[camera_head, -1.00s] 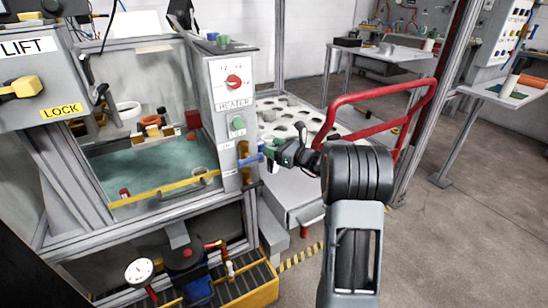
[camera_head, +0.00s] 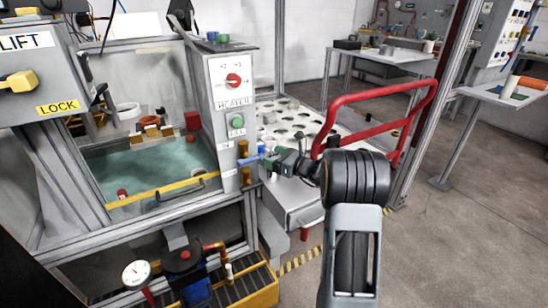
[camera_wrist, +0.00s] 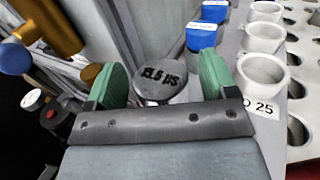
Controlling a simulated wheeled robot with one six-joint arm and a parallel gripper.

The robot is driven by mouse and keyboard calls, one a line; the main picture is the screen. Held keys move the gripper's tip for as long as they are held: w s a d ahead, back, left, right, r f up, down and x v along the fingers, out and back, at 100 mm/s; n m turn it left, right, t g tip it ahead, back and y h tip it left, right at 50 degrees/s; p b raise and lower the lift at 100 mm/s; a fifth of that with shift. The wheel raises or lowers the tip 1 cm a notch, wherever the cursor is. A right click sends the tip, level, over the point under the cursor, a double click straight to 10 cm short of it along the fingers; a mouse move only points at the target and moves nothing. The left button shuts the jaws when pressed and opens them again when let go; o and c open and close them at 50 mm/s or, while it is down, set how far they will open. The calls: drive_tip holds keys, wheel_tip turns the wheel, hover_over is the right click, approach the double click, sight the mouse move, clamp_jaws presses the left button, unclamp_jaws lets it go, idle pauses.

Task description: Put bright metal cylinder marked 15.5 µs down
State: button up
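The bright metal cylinder (camera_wrist: 160,82) shows in the wrist view between my green fingertips. Its round grey top faces the camera and carries dark lettering, which looks like 15.5 µs but is partly unclear. In the head view my gripper (camera_head: 270,163) is low beside the heater cabinet, at the left edge of the white table with holes (camera_head: 325,122). The cylinder cannot be made out there.
In the wrist view, blue-topped pieces (camera_wrist: 201,36) and white cups (camera_wrist: 263,80), near a label ending in 25, stand to the right. The heater cabinet (camera_head: 228,95) and water tank (camera_head: 150,165) are left. A red rail (camera_head: 375,97) stands behind my arm.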

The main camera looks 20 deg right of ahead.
drive_tip(key=shift+r, duration=0.2)
drive_tip(key=shift+s+d, duration=0.2)
drive_tip(key=p+v, duration=0.2)
drive_tip(key=v, duration=0.8)
drive_tip(key=shift+s+d, duration=0.15)
drive_tip(key=shift+s, duration=0.15)
drive_tip(key=s+a+n+g, duration=0.5)
drive_tip(key=a+n, duration=0.2)
drive_tip(key=a, duration=0.1)
drive_tip(key=s+a+n+g, duration=0.5)
drive_tip(key=a+n+g, duration=0.1)
drive_tip(key=a, duration=0.3)
drive_tip(key=s+f+n+g+h, duration=0.1)
drive_tip(key=s+n+h, duration=0.9)
drive_tip(key=n, duration=0.6)
drive_tip(key=shift+s+a+f, duration=0.25)
drive_tip(key=shift+s+a, duration=0.05)
drive_tip(key=shift+s, duration=0.5)
drive_tip(key=shift+r+p, duration=0.1)
drive_tip(key=shift+p, duration=0.25)
